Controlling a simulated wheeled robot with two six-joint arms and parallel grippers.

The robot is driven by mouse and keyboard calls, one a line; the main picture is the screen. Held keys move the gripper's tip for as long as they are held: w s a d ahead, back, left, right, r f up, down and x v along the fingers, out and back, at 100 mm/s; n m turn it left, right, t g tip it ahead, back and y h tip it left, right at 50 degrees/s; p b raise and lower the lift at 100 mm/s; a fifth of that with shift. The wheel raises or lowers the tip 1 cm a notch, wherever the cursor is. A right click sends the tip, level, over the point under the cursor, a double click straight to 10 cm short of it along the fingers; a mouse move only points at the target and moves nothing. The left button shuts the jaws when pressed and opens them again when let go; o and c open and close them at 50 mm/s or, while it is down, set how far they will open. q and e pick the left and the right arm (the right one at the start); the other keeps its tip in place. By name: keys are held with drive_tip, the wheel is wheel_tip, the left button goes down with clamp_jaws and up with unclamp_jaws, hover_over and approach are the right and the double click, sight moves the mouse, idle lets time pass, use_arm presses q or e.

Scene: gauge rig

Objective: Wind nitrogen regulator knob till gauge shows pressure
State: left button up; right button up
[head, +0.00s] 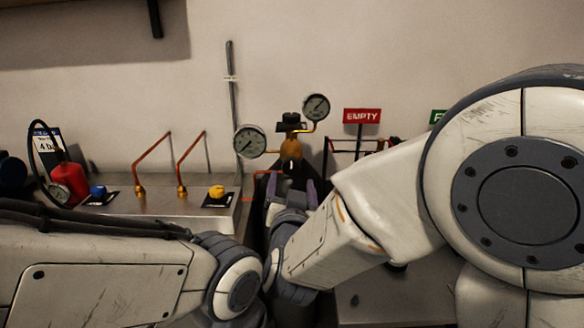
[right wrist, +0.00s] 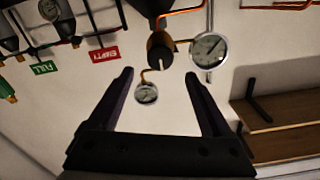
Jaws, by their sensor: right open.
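The regulator (head: 291,148) has a brass body with a black part (head: 290,119) above it. A larger dial gauge (head: 250,141) is on its left and a smaller one (head: 316,107) at its upper right; I cannot read either. My right gripper (head: 292,190) is open and empty, just below the regulator in the head view. The right wrist view is upside down. There the brass body (right wrist: 160,48), larger gauge (right wrist: 209,50) and smaller gauge (right wrist: 146,92) lie beyond the open fingers (right wrist: 160,92), apart from them. My left gripper is out of view.
A metal bench (head: 160,222) at left carries copper pipes (head: 181,165), a yellow knob (head: 217,191), a blue knob (head: 98,191) and a red container (head: 70,184). A red EMPTY sign (head: 362,115) stands right of the regulator by a rack. A wall shelf (right wrist: 285,143) is farther off.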

sight(292, 168)
drive_tip(key=w, duration=0.8)
drive_tip(key=shift+w+p, duration=0.2)
drive_tip(key=shift+p, duration=0.2)
clamp_jaws()
